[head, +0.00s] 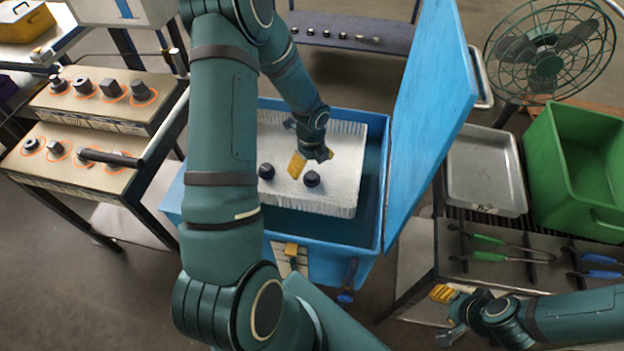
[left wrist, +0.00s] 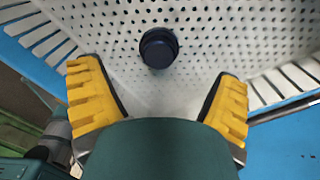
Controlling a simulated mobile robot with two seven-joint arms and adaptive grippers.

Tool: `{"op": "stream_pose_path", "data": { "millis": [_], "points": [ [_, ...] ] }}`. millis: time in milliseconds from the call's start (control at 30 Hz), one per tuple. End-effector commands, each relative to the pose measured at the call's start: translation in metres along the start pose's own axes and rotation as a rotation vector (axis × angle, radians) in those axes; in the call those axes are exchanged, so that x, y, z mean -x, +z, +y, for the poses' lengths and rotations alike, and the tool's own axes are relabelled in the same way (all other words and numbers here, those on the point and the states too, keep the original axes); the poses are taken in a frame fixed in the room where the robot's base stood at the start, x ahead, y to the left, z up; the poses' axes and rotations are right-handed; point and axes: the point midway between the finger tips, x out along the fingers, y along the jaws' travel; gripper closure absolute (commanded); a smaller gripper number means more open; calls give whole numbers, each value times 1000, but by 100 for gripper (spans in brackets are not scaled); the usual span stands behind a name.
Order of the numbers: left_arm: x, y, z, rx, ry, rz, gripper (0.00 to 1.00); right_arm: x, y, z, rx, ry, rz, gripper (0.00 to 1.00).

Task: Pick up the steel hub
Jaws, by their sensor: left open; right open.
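Two dark round parts stand on the white perforated insert (head: 345,150) inside the open blue case (head: 367,225): one at the left (head: 266,171) and one at the right (head: 312,179). I cannot tell for sure which one is the steel hub. My left gripper (head: 300,162) is above the insert, close to both parts, with yellow fingers. In the left wrist view its fingers (left wrist: 165,100) are spread apart and empty; one dark round part (left wrist: 159,48) with a wider flange stands ahead, centred between them and untouched. My right gripper (head: 446,296) is open and empty at the lower right.
The case's raised blue lid (head: 432,125) stands right of the insert. Farther right are a metal tray (head: 487,170), a green bin (head: 580,165) and green-handled tongs (head: 488,240). Several dark parts stand in orange rings on the left stepped bench (head: 95,160). A fan (head: 550,50) is behind.

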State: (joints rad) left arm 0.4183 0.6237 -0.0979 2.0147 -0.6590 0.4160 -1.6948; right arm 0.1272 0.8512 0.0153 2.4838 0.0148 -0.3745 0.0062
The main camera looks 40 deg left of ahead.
Motion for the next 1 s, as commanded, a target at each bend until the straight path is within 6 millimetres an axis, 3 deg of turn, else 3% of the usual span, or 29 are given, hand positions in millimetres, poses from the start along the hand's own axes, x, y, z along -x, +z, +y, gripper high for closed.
{"op": "stream_pose_path", "data": {
  "millis": [167,500,833,1000],
  "points": [
    [-11,0,0,1,1,0,9,-2,1,0,1,0,-2,53],
    [-54,0,1,-1,1,0,9,-8,4,3,3,-1,-8,53],
    [-59,1,1,0,-1,0,11,-8,4,3,3,-1,-9,53],
    [-59,1,1,0,-1,0,71,-8,4,3,3,-1,-9,53]
  ]
}}
